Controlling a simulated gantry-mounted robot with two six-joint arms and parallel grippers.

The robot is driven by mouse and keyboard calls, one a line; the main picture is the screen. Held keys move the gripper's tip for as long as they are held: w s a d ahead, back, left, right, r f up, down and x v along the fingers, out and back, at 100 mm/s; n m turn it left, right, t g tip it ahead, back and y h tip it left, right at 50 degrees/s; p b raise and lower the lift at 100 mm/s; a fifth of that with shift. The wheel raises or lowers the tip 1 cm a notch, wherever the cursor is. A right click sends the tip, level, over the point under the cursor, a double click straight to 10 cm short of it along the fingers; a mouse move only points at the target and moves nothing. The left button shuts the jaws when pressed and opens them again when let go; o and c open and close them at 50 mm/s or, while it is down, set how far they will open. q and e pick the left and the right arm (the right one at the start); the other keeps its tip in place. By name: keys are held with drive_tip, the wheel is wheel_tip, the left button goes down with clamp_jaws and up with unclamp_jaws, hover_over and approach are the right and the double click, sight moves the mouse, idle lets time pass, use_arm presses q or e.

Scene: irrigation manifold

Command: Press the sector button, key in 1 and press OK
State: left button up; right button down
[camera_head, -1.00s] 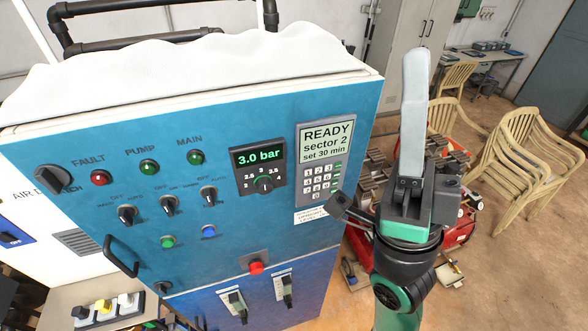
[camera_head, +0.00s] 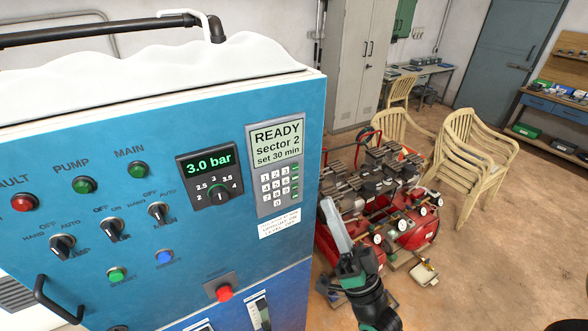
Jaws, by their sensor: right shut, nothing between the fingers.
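The grey controller (camera_head: 276,165) sits at the upper right of the blue panel. Its screen (camera_head: 277,143) reads "READY sector 2 set 30 min". Below are white number keys (camera_head: 273,187) and a column of green keys (camera_head: 295,182); their small labels are unreadable, so I cannot tell the sector button from OK. My right gripper (camera_head: 333,223) is shut and empty, pointing up, to the right of the panel and lower than the keypad. It appears apart from the keys. My left gripper is not in view.
A pressure dial under a "3.0 bar" display (camera_head: 209,163) is left of the controller. Selector switches, lamps and a red button (camera_head: 224,293) fill the panel. Red machines (camera_head: 410,232) stand behind my right arm. Beige chairs (camera_head: 468,160) are further right, with open floor around.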

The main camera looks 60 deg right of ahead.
sight(295, 167)
drive_tip(key=shift+w, duration=0.1)
drive_tip(key=w+d+b, duration=0.2)
drive_tip(key=w+d, duration=0.3)
drive_tip(key=w, duration=0.2)
idle(0.4)
drive_tip(key=shift+w+d, duration=0.1)
idle(1.7)
drive_tip(key=shift+w+d+b, duration=0.2)
drive_tip(key=shift+w+b, duration=0.05)
drive_tip(key=shift+b, duration=0.1)
